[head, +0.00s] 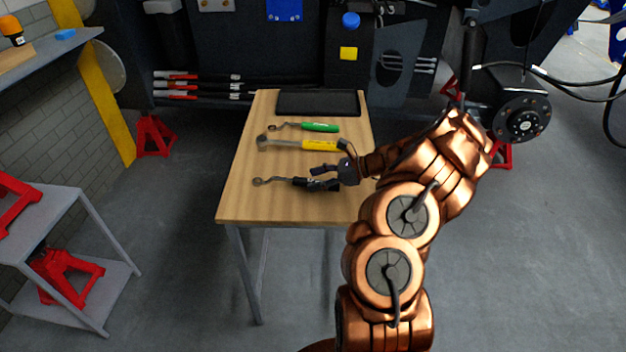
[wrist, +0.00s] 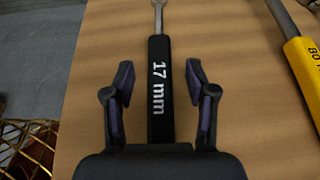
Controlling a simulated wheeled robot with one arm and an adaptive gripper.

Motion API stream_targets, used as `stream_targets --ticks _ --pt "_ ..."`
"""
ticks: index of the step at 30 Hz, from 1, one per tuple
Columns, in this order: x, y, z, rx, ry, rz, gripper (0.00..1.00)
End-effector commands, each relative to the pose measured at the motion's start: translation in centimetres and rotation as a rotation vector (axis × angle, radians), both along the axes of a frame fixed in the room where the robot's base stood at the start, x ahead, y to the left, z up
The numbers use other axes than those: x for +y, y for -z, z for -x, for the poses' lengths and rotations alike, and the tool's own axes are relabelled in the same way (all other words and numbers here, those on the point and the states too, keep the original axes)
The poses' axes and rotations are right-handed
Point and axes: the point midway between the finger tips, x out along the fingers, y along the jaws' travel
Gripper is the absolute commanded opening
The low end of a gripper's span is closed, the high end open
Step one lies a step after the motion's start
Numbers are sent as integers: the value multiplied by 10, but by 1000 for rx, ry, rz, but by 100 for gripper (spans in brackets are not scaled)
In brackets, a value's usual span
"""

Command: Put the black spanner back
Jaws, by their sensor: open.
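The black spanner (head: 286,181) lies on the near part of the wooden table (head: 250,206), its ring end pointing left. In the wrist view, the black spanner (wrist: 160,88) has a black handle marked "17 mm" and runs between the fingers. My gripper (head: 322,178) is at the handle's right end. In the wrist view, my gripper (wrist: 160,82) is open, with one finger on each side of the handle and gaps showing on both sides. The handle's near end is hidden by the gripper body. I cannot tell the exact height of the fingers above the table.
A yellow-handled tool (head: 318,145) and a green-handled spanner (head: 320,127) lie farther back on the table. A dark tray (head: 318,103) sits at the table's far end. A grey side shelf (head: 60,215) with red stands is at left. The table's near left corner is clear.

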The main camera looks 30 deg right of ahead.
Motion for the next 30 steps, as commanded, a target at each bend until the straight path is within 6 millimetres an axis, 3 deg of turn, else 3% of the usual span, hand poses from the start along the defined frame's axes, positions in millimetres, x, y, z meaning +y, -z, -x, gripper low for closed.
stream_targets --ticks 15,30 --pt "-65 -35 53 0 3 2 57" --pt "-75 -42 63 0 0 -3 57"
